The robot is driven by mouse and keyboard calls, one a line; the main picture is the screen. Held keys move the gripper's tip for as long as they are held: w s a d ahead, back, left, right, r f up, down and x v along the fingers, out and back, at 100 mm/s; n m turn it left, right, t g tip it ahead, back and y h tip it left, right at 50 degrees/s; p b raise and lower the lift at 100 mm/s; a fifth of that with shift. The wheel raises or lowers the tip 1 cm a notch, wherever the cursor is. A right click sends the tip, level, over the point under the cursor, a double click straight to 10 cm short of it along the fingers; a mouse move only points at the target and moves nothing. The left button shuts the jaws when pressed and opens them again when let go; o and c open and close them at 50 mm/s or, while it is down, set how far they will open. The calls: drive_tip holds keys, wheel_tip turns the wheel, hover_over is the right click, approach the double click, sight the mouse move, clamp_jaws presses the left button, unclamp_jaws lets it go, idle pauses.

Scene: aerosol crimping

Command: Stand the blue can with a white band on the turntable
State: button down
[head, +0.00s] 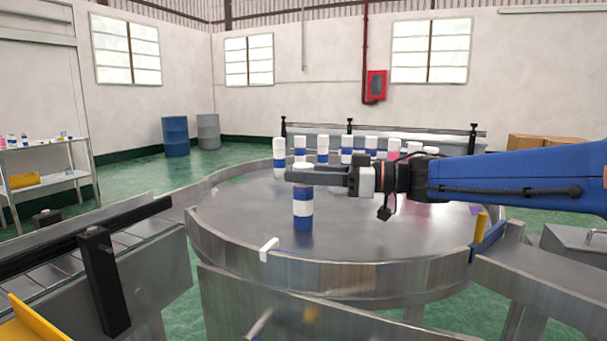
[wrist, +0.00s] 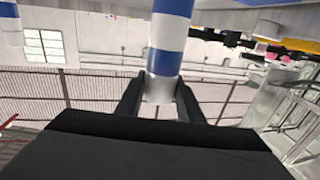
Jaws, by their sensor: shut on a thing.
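The blue can with a white band (head: 303,209) is upright over the turntable (head: 355,255), near its middle-left in the head view. My gripper (head: 303,177) comes in from the right and is shut on the can near its white top. In the wrist view the can (wrist: 172,32) shows upside down between the two fingers (wrist: 160,98), with its white top between them. Its lower end runs out of the wrist view. In the head view its base appears at or just above the metal surface; I cannot tell whether it touches.
Several blue and white cans (head: 279,157) stand in a row towards the turntable's back, with a pink one (head: 393,152) on the right. A raised metal rim (head: 340,276) surrounds the turntable. A conveyor with black rails (head: 95,240) is at the left.

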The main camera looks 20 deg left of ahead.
drive_tip(key=shift+f, duration=0.15)
drive_tip(key=c, duration=1.2)
unclamp_jaws()
drive_tip(key=shift+w+d, duration=0.1)
drive_tip(key=shift+d, duration=0.25)
drive_tip(key=w+d, duration=0.1)
drive_tip(key=d, duration=1)
drive_tip(key=shift+d, duration=0.15)
drive_tip(key=shift+w+r, duration=0.15)
drive_tip(key=shift+r, duration=0.05)
